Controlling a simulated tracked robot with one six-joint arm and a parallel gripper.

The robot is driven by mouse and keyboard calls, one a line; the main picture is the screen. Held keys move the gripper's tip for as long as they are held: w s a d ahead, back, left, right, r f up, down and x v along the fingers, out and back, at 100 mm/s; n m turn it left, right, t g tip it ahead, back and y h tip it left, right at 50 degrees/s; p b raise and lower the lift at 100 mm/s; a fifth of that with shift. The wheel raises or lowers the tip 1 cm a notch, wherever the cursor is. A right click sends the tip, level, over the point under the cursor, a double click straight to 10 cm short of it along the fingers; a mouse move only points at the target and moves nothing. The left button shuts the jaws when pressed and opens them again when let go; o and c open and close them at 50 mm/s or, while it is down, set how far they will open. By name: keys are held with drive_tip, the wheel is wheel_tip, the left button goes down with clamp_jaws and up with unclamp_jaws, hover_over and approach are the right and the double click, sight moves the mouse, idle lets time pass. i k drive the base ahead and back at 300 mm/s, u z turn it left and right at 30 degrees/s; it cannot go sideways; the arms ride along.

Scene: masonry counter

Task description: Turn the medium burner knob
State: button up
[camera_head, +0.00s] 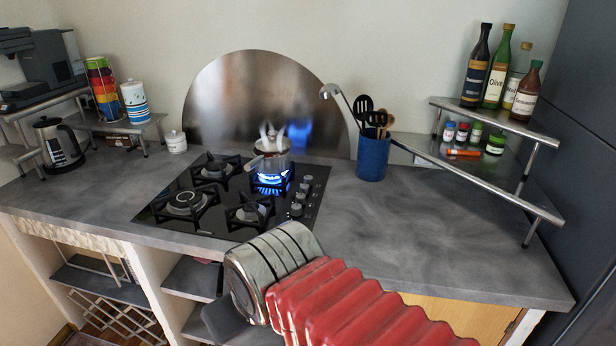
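A black gas hob (165,212) is set into the counter. Its silver knobs (300,197) stand in a row along its right side. I cannot tell from their look which knob is for the medium burner. The back right burner (270,180) is lit with a blue flame under a small pot (268,161). The other burners, such as the front left one (187,203), show no flame. My gripper (226,322) shows only as a dark grey part at the end of my arm, low in front of the counter and apart from the knobs. Its fingers are mostly hidden.
A blue utensil holder (373,158) stands right of the hob. A metal corner shelf (480,178) with bottles and jars stands at the right. A kettle (58,143) and a shelf with cups are at the left.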

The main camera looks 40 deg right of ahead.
sight(307, 180)
drive_tip(key=k, duration=1.3)
drive_tip(key=u, duration=0.5)
drive_tip(key=i, duration=1.65)
drive_tip(key=z, duration=0.65)
drive_tip(key=i, duration=0.6)
drive_tip(key=z, duration=0.4)
